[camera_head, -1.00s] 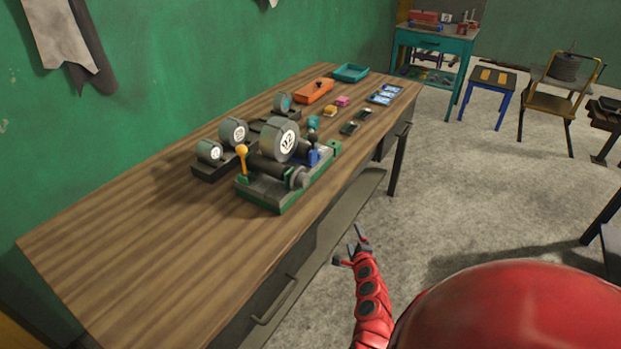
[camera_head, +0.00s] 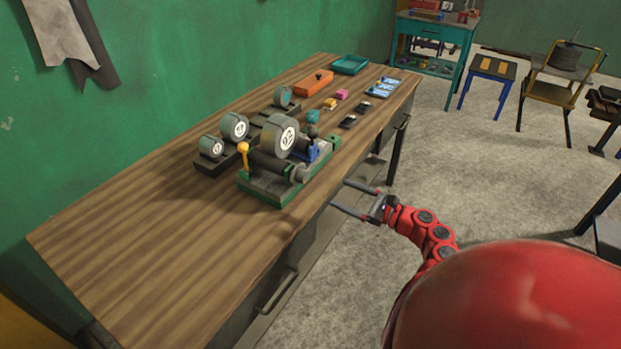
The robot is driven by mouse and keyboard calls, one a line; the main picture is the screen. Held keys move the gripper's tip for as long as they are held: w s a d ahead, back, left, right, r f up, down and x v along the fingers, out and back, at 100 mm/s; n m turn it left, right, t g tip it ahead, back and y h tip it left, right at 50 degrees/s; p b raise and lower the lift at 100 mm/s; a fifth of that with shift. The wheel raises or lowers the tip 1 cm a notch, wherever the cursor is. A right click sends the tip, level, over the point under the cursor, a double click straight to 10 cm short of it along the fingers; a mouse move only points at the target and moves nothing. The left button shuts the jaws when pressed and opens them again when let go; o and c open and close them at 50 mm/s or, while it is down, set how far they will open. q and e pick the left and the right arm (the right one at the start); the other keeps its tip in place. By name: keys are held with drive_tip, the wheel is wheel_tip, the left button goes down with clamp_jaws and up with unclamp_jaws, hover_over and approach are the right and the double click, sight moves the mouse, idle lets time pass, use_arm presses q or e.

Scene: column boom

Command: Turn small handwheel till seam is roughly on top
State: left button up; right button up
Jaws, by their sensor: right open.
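A small bench machine with a green base (camera_head: 262,195) stands on the wooden table. It carries dark rollers and a pale-faced disc (camera_head: 283,137) with black marks. A small grey round part (camera_head: 301,172) at its near right end looks like the small handwheel, though I cannot be sure. No seam can be made out at this size. My right gripper (camera_head: 340,194) is open and empty, its two fingers pointing left at the table's right edge, apart from the machine. My left gripper is out of view.
The wooden table (camera_head: 130,255) is bare at its near end. A yellow-knobbed lever (camera_head: 243,148) stands at the machine's left. Two smaller discs (camera_head: 234,126) sit behind it. An orange box (camera_head: 314,83), a teal tray (camera_head: 350,65) and small items lie further back.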

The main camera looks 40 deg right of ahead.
sight(307, 178)
drive_tip(key=x, duration=1.1)
drive_tip(key=shift+w, duration=0.35)
drive_tip(key=shift+c, duration=0.3)
clamp_jaws()
drive_tip(key=shift+f+n+b, duration=0.25)
drive_tip(key=shift+n+b, duration=0.75)
drive_tip(key=n+b, duration=0.9)
drive_tip(key=b, duration=0.2)
drive_tip(key=shift+b, duration=0.3)
drive_tip(key=shift+r+n+b, duration=0.2)
drive_tip(key=shift+n+b, duration=0.9)
drive_tip(key=shift+n, duration=0.1)
